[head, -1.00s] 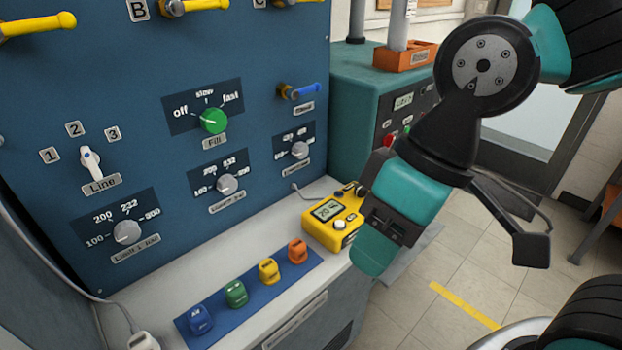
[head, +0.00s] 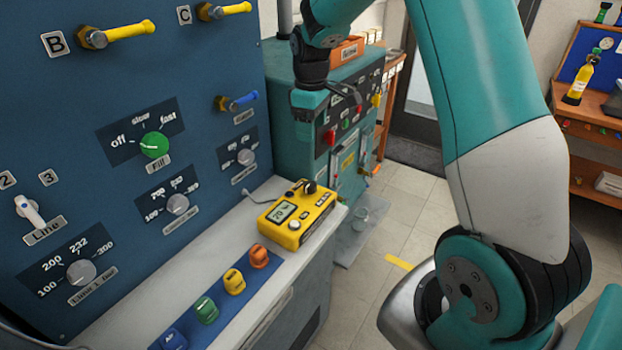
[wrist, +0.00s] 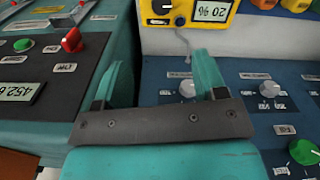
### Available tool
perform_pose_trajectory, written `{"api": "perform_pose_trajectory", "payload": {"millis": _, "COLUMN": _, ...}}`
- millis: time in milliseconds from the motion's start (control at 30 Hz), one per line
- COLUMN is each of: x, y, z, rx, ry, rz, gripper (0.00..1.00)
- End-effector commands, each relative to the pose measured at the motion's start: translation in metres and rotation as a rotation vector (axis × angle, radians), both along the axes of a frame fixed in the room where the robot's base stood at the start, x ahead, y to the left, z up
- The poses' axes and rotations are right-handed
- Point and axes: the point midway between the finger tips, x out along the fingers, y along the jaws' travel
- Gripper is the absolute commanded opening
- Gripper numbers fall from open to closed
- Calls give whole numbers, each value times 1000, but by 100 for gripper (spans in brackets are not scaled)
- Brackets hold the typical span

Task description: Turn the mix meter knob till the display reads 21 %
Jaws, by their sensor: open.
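The yellow mix meter (head: 320,216) sits on the white ledge at the right end of the blue panel. Its display (head: 282,211) shows in the wrist view upside down (wrist: 213,11) and appears to read 20 %. My gripper (head: 322,100) is above and beyond the meter, in front of the teal cabinet, apart from the knob. In the wrist view its fingers (wrist: 163,80) are spread with nothing between them.
The blue panel (head: 110,210) carries several knobs and yellow and blue levers. A blue strip (head: 226,309) with coloured blocks lies on the ledge left of the meter. The teal cabinet (head: 290,75) with red and green controls stands close behind the gripper.

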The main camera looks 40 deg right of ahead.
Motion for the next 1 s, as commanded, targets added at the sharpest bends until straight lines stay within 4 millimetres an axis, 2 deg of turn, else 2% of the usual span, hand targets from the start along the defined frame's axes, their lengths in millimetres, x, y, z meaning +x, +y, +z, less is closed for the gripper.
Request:
{"api": "perform_pose_trajectory", "payload": {"millis": 167, "x": -1, "y": 1, "z": -31, "rx": 2, "ry": 7, "rz": 1, "gripper": 65}}
{"api": "perform_pose_trajectory", "payload": {"millis": 600, "x": -2, "y": 2, "z": -129, "rx": 2, "ry": 6, "rz": 1, "gripper": 65}}
{"api": "perform_pose_trajectory", "payload": {"millis": 800, "x": -1, "y": 2, "z": -157, "rx": 1, "ry": 2, "rz": 1, "gripper": 65}}
{"api": "perform_pose_trajectory", "payload": {"millis": 1000, "x": -1, "y": 2, "z": -167, "rx": 1, "ry": 0, "rz": 1, "gripper": 65}}
